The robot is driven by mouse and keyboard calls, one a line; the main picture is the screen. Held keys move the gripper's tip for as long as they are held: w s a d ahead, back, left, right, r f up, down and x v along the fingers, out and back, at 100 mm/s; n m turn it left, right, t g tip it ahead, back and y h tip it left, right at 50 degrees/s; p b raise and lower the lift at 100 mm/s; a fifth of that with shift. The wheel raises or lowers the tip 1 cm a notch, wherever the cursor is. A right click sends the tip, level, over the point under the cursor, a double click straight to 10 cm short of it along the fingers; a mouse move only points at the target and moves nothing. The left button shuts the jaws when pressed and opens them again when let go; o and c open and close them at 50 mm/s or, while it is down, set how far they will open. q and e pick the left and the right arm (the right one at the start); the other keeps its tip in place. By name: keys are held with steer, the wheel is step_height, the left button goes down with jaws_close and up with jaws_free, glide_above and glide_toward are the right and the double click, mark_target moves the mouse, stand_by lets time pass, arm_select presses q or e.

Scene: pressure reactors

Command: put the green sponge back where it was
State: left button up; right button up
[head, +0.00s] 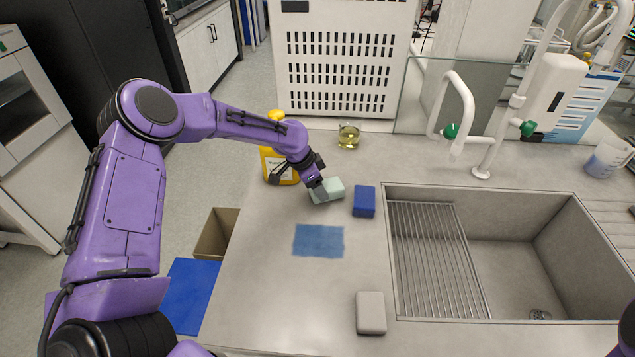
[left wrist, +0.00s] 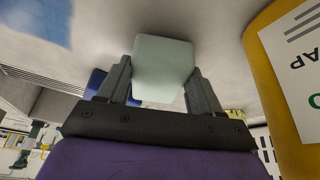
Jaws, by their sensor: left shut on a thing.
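The pale green sponge (head: 329,189) is at the back left of the counter, left of a blue sponge (head: 364,201). My left gripper (head: 317,188) is shut on it. In the left wrist view the green sponge (left wrist: 163,65) sits between the two fingers of my left gripper (left wrist: 163,82). I cannot tell whether the sponge touches the counter. A flat blue rectangle (head: 319,240) lies bare on the counter, nearer to me than the green sponge. My right gripper is not in view.
A yellow bottle (head: 280,166) stands close behind and left of my left gripper. A beaker of yellow liquid (head: 348,136) is at the back. A light grey sponge (head: 371,312) lies near the front. The sink (head: 391,250) opens on the right. The counter around the blue rectangle is clear.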

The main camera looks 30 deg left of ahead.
arm_select(q)
steer(key=shift+f, duration=0.2)
steer(key=shift+f, duration=0.15)
steer(key=o, duration=0.9)
steer(key=shift+o, duration=0.2)
steer(key=shift+r, duration=0.3)
steer(key=b+v, duration=0.1)
steer(key=v, duration=1)
steer(key=shift+s+r, duration=0.2)
steer(key=shift+r, duration=0.1)
steer(key=shift+a, duration=0.1)
